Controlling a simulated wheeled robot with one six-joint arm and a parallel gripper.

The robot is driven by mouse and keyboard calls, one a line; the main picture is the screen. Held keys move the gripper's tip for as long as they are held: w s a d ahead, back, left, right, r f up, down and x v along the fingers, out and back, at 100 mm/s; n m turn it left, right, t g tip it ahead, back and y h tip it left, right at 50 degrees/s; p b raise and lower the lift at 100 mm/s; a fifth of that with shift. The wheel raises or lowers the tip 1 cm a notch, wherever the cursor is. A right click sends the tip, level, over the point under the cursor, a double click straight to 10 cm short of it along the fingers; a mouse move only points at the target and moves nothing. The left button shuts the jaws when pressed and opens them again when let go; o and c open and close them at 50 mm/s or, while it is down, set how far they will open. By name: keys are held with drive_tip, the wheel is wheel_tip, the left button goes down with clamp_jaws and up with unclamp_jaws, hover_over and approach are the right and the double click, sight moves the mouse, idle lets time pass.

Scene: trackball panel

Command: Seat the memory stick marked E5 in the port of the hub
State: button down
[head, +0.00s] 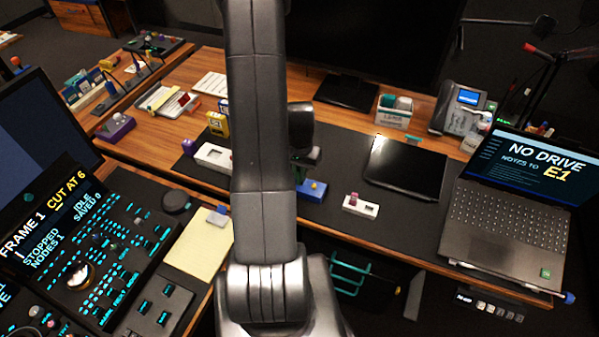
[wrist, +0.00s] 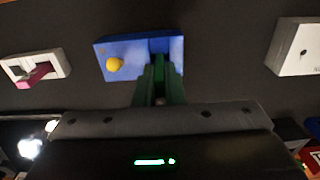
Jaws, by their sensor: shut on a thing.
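My gripper (wrist: 160,66) shows in the wrist view as dark green fingers close together. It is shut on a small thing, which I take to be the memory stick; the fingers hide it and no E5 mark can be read. The fingertips overlap a blue block with a yellow knob (wrist: 115,65); whether they touch it I cannot tell. The block also shows in the head view (head: 311,191). A white hub-like block (wrist: 62,62) has a pink stick (wrist: 36,75) at one opening; it lies right of the blue block in the head view (head: 371,209).
Another white block (head: 213,155) lies left of my arm and shows at the wrist view's right (wrist: 296,52). A black tablet (head: 405,165) and a laptop (head: 510,205) reading "NO DRIVE" and "NOTES TO E1" are at right. Dark mat is bare between the blocks.

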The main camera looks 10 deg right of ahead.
drive_tip(key=shift+s+f, duration=0.15)
drive_tip(key=shift+f, duration=0.25)
drive_tip(key=c, duration=1.5)
unclamp_jaws()
drive_tip(key=shift+c, duration=0.2)
wheel_tip(320, 180, up, 12)
drive_tip(key=b, duration=0.1)
wheel_tip(320, 180, down, 12)
drive_tip(key=shift+p, duration=0.5)
drive_tip(key=shift+w+r, duration=0.2)
drive_tip(key=shift+r, duration=1.15)
